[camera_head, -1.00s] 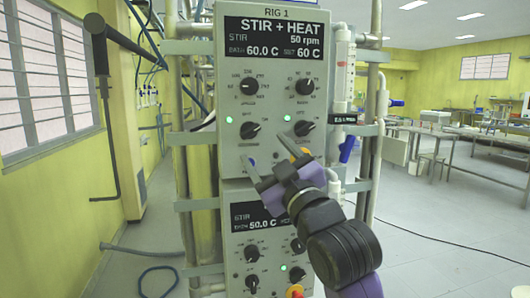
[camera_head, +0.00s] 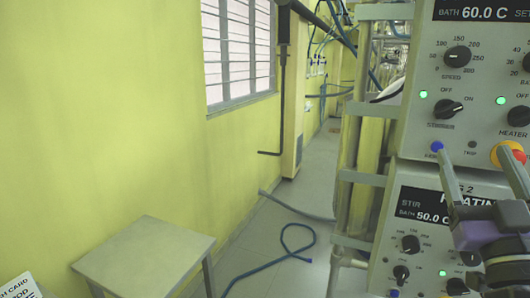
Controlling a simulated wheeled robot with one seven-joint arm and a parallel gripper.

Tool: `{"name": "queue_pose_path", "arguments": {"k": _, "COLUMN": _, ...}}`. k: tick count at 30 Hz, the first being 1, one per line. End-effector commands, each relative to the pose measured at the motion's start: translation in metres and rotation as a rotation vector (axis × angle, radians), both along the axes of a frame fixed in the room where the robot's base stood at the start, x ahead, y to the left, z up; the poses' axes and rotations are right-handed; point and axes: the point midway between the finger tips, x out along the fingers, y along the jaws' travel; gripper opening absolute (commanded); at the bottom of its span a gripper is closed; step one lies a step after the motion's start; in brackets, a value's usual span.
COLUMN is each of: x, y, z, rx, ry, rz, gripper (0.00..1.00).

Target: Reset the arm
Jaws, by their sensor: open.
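My gripper (camera_head: 474,168) is at the right edge of the head view, with its two fingers apart and nothing seen between them. It is in front of the stacked control units. The upper control unit (camera_head: 479,100) shows BATH 60.0 C, a speed knob (camera_head: 457,57), a stirrer knob (camera_head: 448,109) and green lamps. A red and yellow button (camera_head: 508,153) shows behind the right finger. The lower unit (camera_head: 408,270) shows STIR and BATH 50.0 C and is partly hidden by my gripper. The rest of my arm is cut off by the right edge.
A small grey table (camera_head: 145,262) stands at the lower left by the yellow wall (camera_head: 100,120). A blue hose (camera_head: 290,258) lies looped on the floor. A dark pipe (camera_head: 283,90) hangs down by the window. Metal rack posts (camera_head: 350,200) flank the units.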

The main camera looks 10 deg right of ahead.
Motion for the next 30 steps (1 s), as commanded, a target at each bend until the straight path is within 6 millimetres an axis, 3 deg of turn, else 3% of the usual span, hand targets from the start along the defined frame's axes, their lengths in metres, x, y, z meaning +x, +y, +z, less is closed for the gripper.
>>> {"name": "queue_pose_path", "arguments": {"k": 3, "x": -0.009, "y": 0.017, "z": -0.043, "rx": 0.081, "ry": 0.002, "rz": 0.044, "gripper": 0.69}}
{"name": "queue_pose_path", "arguments": {"k": 14, "x": -0.058, "y": 0.078, "z": -0.16, "rx": 0.268, "ry": 0.078, "rz": 0.149, "gripper": 0.69}}
{"name": "queue_pose_path", "arguments": {"k": 23, "x": -0.124, "y": 0.131, "z": -0.244, "rx": 0.37, "ry": 0.234, "rz": 0.228, "gripper": 0.69}}
{"name": "queue_pose_path", "arguments": {"k": 30, "x": -0.192, "y": 0.166, "z": -0.3, "rx": 0.409, "ry": 0.424, "rz": 0.293, "gripper": 0.69}}
